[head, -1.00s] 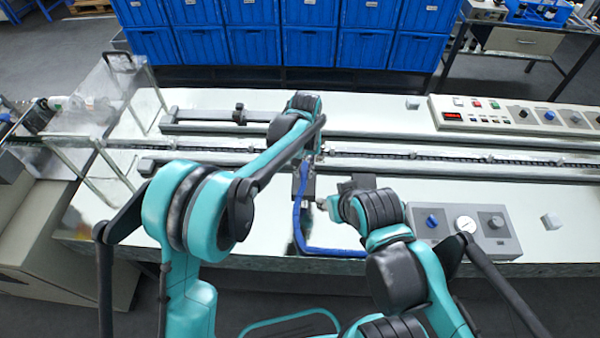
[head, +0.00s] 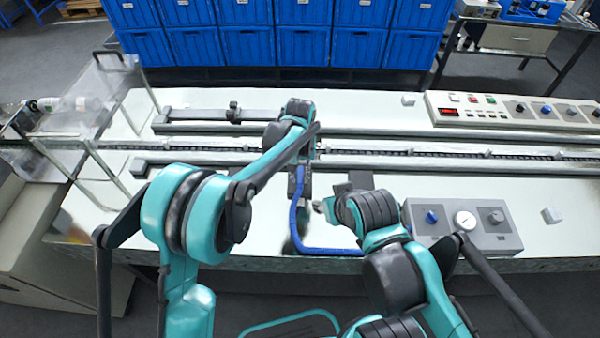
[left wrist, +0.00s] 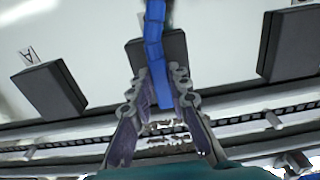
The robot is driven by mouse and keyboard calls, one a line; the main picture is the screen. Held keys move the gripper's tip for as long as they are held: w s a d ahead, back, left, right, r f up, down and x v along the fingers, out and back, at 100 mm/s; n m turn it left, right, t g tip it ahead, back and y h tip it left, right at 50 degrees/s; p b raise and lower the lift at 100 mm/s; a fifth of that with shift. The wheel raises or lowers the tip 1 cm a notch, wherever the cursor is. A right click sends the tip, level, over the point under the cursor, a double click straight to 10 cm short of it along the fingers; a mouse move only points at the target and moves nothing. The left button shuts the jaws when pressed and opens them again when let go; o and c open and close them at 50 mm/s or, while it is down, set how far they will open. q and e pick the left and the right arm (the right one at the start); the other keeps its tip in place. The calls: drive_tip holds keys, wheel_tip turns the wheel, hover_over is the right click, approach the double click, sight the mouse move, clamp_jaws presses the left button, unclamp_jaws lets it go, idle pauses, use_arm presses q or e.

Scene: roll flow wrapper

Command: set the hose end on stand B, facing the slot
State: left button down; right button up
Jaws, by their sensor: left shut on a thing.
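My left gripper (left wrist: 165,108) is shut on the blue hose (left wrist: 154,45), near its end, in the left wrist view. The held end lies over the near part of a dark middle stand (left wrist: 178,50); I cannot tell whether it touches. The stand's label is not visible. A dark block (left wrist: 50,90) beside a label A (left wrist: 28,56) is at left, another dark block (left wrist: 292,42) at right. In the head view the hose (head: 294,215) drops from the left gripper and bends right along the table edge. My right gripper (head: 321,206) is near the hose; its fingers are unclear.
A long chain track (head: 430,152) between rails crosses the white table (head: 420,183). A clear guard (head: 95,100) is at left. Blue bins (head: 300,45) line the back.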

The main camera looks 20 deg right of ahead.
use_arm(q)
drive_tip(key=shift+f, duration=0.4)
drive_tip(key=shift+f+b, duration=0.35)
drive_tip(key=c, duration=1.4)
unclamp_jaws()
drive_tip(key=shift+o, duration=0.2)
wheel_tip(320, 180, up, 12)
